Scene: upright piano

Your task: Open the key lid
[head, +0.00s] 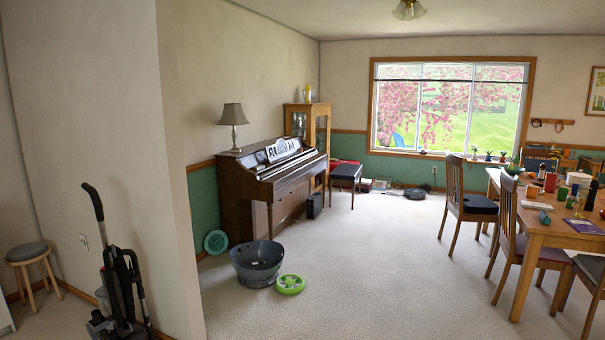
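A dark brown upright piano (236,193) stands against the left wall in the head view, some distance away, seen at an angle from its near end. A pale strip (291,166) runs along its keyboard ledge. It looks like the keys, but it is too small to tell for sure how the key lid stands. A white sheet with black markings (283,149) leans on the piano above the ledge. Neither of my grippers is in view.
A grey tub (257,265) and a green round toy (290,285) lie on the carpet before the piano. A vacuum cleaner (120,290) stands by the near wall. A dining table (535,232) with chairs is at right. The middle carpet is clear.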

